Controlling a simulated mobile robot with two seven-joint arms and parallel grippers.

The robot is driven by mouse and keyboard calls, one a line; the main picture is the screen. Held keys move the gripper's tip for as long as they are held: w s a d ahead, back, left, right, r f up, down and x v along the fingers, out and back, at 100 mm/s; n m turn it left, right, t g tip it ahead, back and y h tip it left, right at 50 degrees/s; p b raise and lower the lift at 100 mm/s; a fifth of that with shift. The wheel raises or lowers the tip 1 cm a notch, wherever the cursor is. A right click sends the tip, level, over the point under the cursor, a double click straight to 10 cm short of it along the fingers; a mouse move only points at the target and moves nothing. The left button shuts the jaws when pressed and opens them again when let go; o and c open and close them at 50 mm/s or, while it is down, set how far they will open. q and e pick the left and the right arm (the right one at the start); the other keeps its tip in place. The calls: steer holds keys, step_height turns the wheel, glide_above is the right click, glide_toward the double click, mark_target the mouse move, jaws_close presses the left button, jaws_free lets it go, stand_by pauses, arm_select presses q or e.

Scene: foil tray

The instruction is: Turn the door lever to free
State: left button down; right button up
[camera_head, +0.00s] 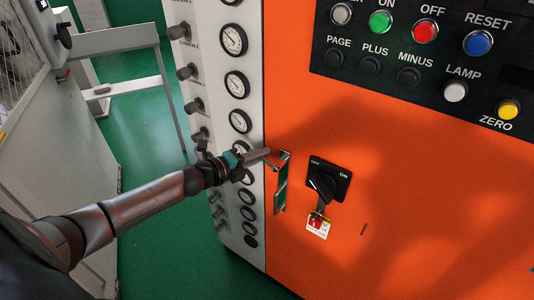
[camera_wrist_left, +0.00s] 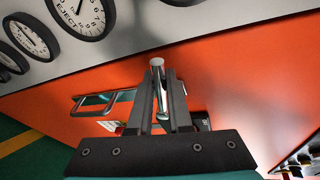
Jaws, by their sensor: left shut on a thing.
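The metal door lever (camera_head: 285,155) sticks out near the left edge of the orange cabinet face, at the top of a long silver handle plate (camera_head: 281,190). My left gripper (camera_head: 268,153) reaches it from the left. In the left wrist view, the two dark fingers (camera_wrist_left: 165,85) are shut around the lever, whose round pale end (camera_wrist_left: 157,62) shows at their tips. The silver handle plate (camera_wrist_left: 98,102) lies left of the fingers there. The fingers hide part of the lever. My right gripper is not in view.
A panel of coloured buttons (camera_head: 425,30) is above. A grey gauge column (camera_head: 213,75) stands left. Green floor (camera_head: 145,150) is open beyond my arm.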

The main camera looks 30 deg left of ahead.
mark_target(276, 146)
arm_select(q)
steer(key=r+m+p, duration=0.1)
steer(key=p, duration=0.1)
steer(key=d+m+y+p, duration=0.1)
steer(key=p, duration=0.1)
steer(key=r+m+y+p, duration=0.1)
steer(key=shift+d+r+m+p, duration=0.15)
steer(key=shift+r+m+p, duration=0.2)
steer(key=shift+m+p, duration=0.05)
steer(key=shift+d+r+m+y+p, duration=0.2)
steer(key=shift+d+m+y+p, duration=0.35)
steer(key=shift+m+p, duration=0.45)
steer(key=shift+a, duration=0.1)
steer(key=c, duration=0.8)
jaws_free()
steer(key=shift+s, duration=0.1)
steer(key=shift+c, duration=0.2)
steer(key=shift+s, duration=0.1)
steer(key=v, duration=1.5)
steer(key=shift+r, duration=0.15)
